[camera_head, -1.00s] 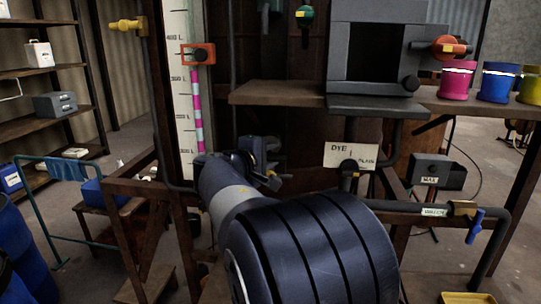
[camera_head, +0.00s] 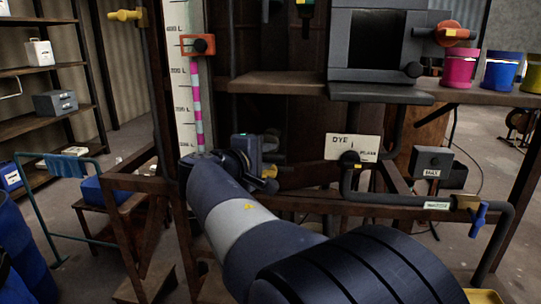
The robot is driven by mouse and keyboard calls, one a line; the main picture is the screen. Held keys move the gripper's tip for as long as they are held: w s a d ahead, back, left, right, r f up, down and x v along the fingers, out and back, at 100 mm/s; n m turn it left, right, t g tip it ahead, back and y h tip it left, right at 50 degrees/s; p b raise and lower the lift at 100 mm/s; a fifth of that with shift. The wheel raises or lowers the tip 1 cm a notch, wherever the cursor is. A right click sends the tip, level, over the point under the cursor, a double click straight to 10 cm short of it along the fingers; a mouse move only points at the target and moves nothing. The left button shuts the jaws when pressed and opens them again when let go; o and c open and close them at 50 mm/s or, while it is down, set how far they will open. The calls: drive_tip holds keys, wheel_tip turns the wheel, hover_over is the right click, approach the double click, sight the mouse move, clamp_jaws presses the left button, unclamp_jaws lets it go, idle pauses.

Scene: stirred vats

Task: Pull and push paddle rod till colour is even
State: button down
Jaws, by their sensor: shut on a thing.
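My gripper (camera_head: 266,174) is in the middle of the view, beyond my dark arm, in front of the brown frame. It is shut on the paddle rod, which my wrist and arm hide almost wholly. A level gauge (camera_head: 182,110), a white scale board with litre marks, stands upright left of my gripper. Its narrow sight tube (camera_head: 196,95) shows a long pink stretch above, with pale bluish and pink bands lower down, so the colour is uneven. The vat's contents are out of sight.
A DYE sign (camera_head: 353,148) and dark pipes stand close on the right. A shelf holds a pink pot (camera_head: 459,72) and a blue pot (camera_head: 499,74). A teal rail (camera_head: 50,205) stands left.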

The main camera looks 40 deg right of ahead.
drive_tip(key=s+a+b, duration=0.2)
drive_tip(key=s+a, duration=0.3)
drive_tip(key=a, duration=0.1)
drive_tip(key=shift+s+a, duration=0.1)
drive_tip(key=c, duration=1.2)
unclamp_jaws()
drive_tip(key=shift+c, duration=0.2)
drive_tip(key=b+v, duration=0.2)
drive_tip(key=v, duration=0.8)
drive_tip(key=shift+a, duration=0.35)
drive_tip(key=shift+r, duration=0.1)
